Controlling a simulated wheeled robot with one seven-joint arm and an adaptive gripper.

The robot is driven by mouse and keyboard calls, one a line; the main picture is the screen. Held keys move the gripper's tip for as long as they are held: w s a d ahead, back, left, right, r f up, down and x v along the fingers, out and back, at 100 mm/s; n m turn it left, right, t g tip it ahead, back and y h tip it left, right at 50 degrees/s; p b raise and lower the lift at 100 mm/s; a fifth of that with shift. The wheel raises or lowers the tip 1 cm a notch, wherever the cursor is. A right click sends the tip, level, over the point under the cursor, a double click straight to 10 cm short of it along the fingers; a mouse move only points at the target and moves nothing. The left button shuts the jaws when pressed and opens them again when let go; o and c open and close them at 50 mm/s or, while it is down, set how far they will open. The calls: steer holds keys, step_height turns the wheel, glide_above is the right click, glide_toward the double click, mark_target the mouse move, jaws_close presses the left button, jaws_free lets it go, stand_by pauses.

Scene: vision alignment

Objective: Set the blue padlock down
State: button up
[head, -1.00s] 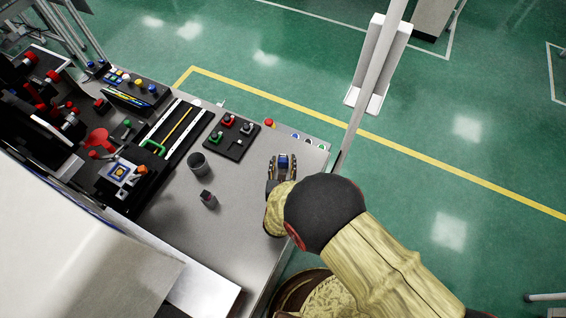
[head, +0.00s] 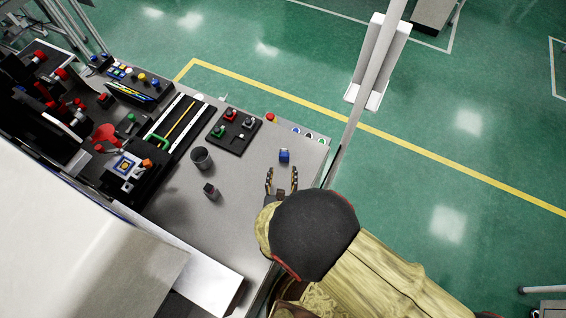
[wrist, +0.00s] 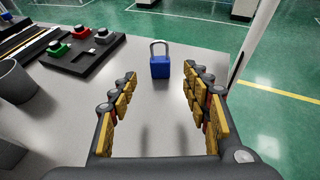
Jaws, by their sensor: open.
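The blue padlock (head: 284,155) stands on the bare grey table top near its right edge. In the wrist view the padlock (wrist: 160,66) is upright, with its silver shackle on top. My gripper (head: 281,172) is open and empty, just in front of the padlock. In the wrist view my gripper's fingers (wrist: 163,82) are spread wide, with the padlock beyond their tips and touching neither finger.
A black tray (head: 225,148) with red, green and grey padlock-like pieces lies left of the padlock. A grey cup (head: 202,159) and a small dark object (head: 211,191) stand further left. A white-grey post (head: 352,135) rises beside the table's right edge. Table around the padlock is clear.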

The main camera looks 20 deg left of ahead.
steer(key=shift+v, duration=1.15)
